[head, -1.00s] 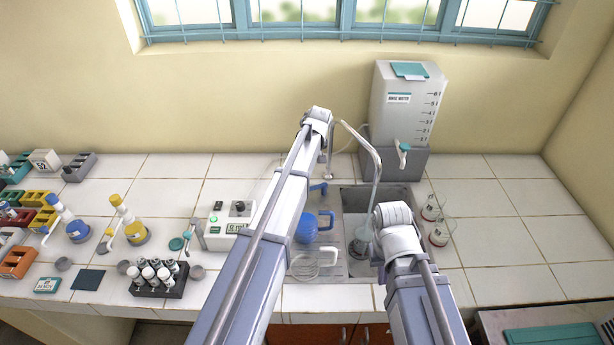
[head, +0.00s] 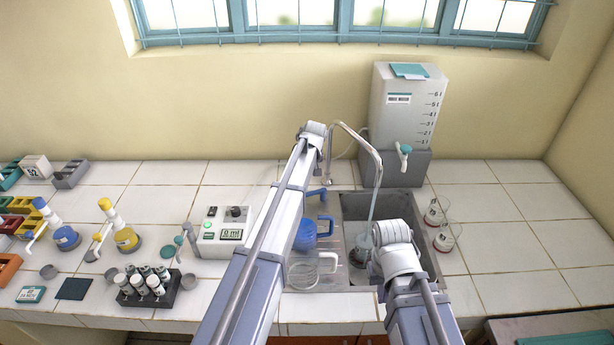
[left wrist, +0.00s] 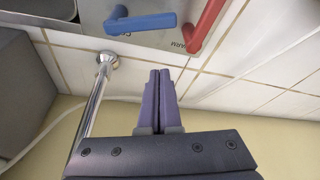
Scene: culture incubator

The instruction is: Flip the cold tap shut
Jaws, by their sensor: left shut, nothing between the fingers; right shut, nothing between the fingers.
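The cold tap is a blue lever (left wrist: 140,24); in the left wrist view it lies sideways on the grey tap plate.
A steel spout (head: 372,155) arches over the sink (head: 410,205), with a glass vessel (head: 361,250) below it. A blue mug (head: 305,235) and clear mug (head: 312,265) stand left of the sink. A rinse water tank (head: 405,110) stands behind. Two flasks (head: 440,225) stand right.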

